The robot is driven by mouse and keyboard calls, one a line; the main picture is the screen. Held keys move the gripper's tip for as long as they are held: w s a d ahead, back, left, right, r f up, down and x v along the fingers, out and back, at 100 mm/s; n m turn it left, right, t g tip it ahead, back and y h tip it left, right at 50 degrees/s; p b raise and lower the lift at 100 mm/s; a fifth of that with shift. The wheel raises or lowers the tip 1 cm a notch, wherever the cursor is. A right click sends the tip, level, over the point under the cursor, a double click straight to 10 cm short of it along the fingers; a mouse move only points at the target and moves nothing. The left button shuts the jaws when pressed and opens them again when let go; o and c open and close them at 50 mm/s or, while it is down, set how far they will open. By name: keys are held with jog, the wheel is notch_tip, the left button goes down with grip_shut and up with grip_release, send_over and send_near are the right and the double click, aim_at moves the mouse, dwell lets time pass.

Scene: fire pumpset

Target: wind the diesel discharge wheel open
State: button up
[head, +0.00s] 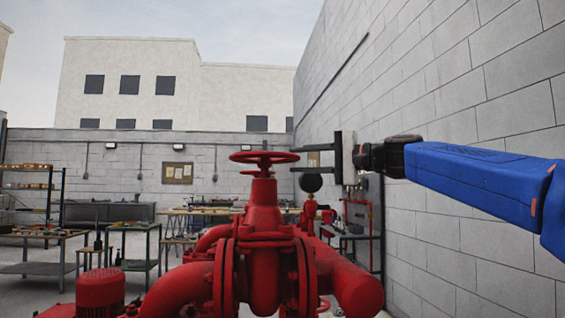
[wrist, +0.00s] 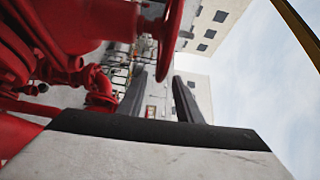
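A red handwheel (head: 264,157) sits level on top of a large red valve (head: 263,215) in the middle of the head view. No label shows that it is the diesel discharge wheel. My gripper (head: 294,159) comes in from the right, its two dark fingers apart, one higher and one lower. The wheel's right rim appears at a height between them. In the wrist view my gripper (wrist: 160,74) is open, and the wheel (wrist: 172,40) shows edge-on, its near end in line with the gap. I cannot tell if they touch. The stem is partly hidden.
A grey block wall (head: 450,110) runs close along the right, beside my arm. Red pipes (head: 175,285) spread around the valve. Work tables (head: 135,250) and a shelf (head: 48,200) stand at the left. Open floor shows between them.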

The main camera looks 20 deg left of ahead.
jog(key=s+d, duration=0.1)
jog(key=d, duration=0.7)
jog(key=shift+d, duration=0.3)
